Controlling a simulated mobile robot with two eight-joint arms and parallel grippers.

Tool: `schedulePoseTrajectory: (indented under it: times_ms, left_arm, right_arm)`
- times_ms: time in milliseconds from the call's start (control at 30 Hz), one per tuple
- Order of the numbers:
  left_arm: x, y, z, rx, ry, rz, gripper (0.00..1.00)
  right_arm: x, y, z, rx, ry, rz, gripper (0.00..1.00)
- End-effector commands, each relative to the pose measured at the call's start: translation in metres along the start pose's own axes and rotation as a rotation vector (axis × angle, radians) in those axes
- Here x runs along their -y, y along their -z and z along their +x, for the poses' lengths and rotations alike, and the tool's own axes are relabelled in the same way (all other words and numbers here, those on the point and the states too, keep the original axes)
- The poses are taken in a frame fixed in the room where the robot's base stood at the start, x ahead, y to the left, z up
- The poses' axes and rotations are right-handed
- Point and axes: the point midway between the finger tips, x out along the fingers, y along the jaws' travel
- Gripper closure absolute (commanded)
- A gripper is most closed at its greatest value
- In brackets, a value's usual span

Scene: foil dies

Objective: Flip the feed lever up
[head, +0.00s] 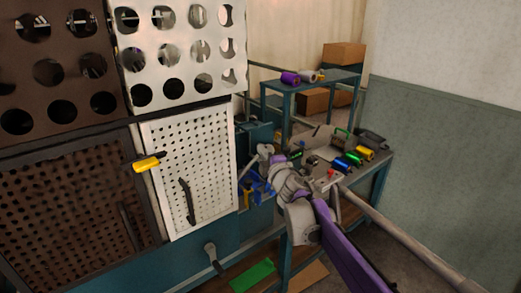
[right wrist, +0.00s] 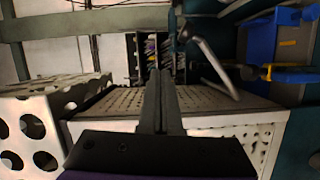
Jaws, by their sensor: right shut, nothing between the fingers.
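A lever with a yellow grip (head: 147,163) sticks out to the left from the edge of the white perforated door (head: 205,150) in the head view. I cannot tell for certain that it is the feed lever. A grey crank handle (head: 213,256) hangs below the door. My right gripper (head: 265,150) is to the right of the door, apart from these handles. Its fingers (right wrist: 161,100) are closed together with nothing between them in the right wrist view. A bent grey bar (right wrist: 217,66) shows to the right of the fingertips there. My left gripper is not in view.
A teal bench (head: 380,172) with coloured foil rolls (head: 365,153) stands at right, with a shelf of boxes (head: 343,54) behind it. A green sheet (head: 252,276) lies low in front. Blue bins (right wrist: 262,42) stand at the right wrist view's upper right.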

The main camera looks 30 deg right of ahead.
Motion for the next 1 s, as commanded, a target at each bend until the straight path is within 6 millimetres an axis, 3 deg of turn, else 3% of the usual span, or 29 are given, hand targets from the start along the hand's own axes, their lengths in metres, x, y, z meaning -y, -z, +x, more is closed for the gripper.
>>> schedulePoseTrajectory:
  times_ms: [200,400,1000]
  left_arm:
    - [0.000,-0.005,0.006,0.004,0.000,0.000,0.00]
    - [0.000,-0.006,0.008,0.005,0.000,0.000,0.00]
    - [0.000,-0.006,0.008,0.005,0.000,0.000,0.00]
  right_arm:
    - [-0.004,-0.002,-0.043,0.001,0.001,0.001,1.00]
    - [-0.007,-0.003,-0.062,0.001,0.000,0.000,1.00]
    - [-0.008,-0.002,-0.066,0.000,0.000,0.001,1.00]
